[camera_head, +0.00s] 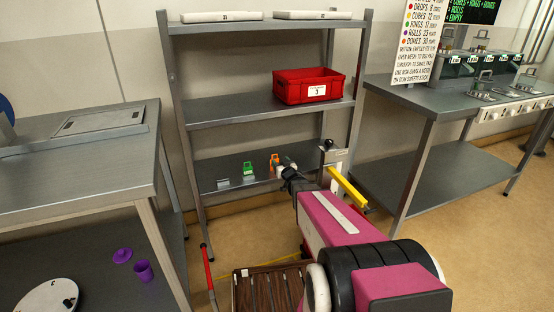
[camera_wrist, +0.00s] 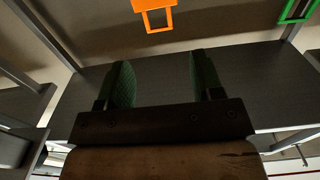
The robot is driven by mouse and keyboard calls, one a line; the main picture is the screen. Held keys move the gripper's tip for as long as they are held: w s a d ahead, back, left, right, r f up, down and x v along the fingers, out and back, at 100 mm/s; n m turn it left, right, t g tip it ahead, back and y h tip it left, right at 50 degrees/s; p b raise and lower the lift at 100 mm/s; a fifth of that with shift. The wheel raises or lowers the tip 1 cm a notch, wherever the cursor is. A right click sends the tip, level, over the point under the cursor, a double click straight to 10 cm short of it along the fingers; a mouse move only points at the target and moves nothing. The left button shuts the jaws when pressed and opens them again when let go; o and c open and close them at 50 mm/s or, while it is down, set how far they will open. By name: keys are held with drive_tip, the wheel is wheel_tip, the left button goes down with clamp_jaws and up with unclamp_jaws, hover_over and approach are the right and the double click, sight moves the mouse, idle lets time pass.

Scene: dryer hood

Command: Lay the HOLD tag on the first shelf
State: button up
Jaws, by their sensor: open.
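The HOLD tag cannot be picked out for certain, since no such word is readable. An orange tag-like piece (camera_head: 274,160) stands on the rack's lowest shelf (camera_head: 212,174), and a green one (camera_head: 248,167) is left of it. In the wrist view the orange piece (camera_wrist: 153,5) with its open loop is beyond my fingertips, near the middle, and a green frame (camera_wrist: 312,10) is at the top right corner. My gripper (camera_wrist: 162,80) is open, with nothing between its green-padded fingers. In the head view my gripper (camera_head: 287,168) is at the lowest shelf, close to the orange piece.
A red crate (camera_head: 310,88) marked 3 sits on the middle shelf (camera_head: 220,111). White flat boxes (camera_head: 222,16) lie on the top shelf. Steel tables stand left (camera_head: 70,170) and right (camera_head: 440,98) of the rack. A dark slatted tray (camera_head: 240,290) is beside my arm.

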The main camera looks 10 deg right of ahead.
drive_tip(key=s+d+f+m+g+h, duration=0.1)
drive_tip(key=s+f+m+g+h, duration=0.15)
drive_tip(key=s+g, duration=0.4)
drive_tip(key=s+d+f+m+g+h, duration=0.1)
drive_tip(key=s+d+g+h, duration=0.2)
drive_tip(key=s, duration=0.7)
drive_tip(key=s+a+g+y, duration=0.1)
drive_tip(key=s+a+g, duration=0.1)
drive_tip(key=s+g, duration=0.2)
drive_tip(key=s+a+n+g+y, duration=0.1)
drive_tip(key=s+a+g, duration=0.2)
drive_tip(key=s, duration=0.6)
drive_tip(key=shift+s+a+r+g, duration=0.2)
drive_tip(key=shift+r+g, duration=0.2)
drive_tip(key=shift+g, duration=0.15)
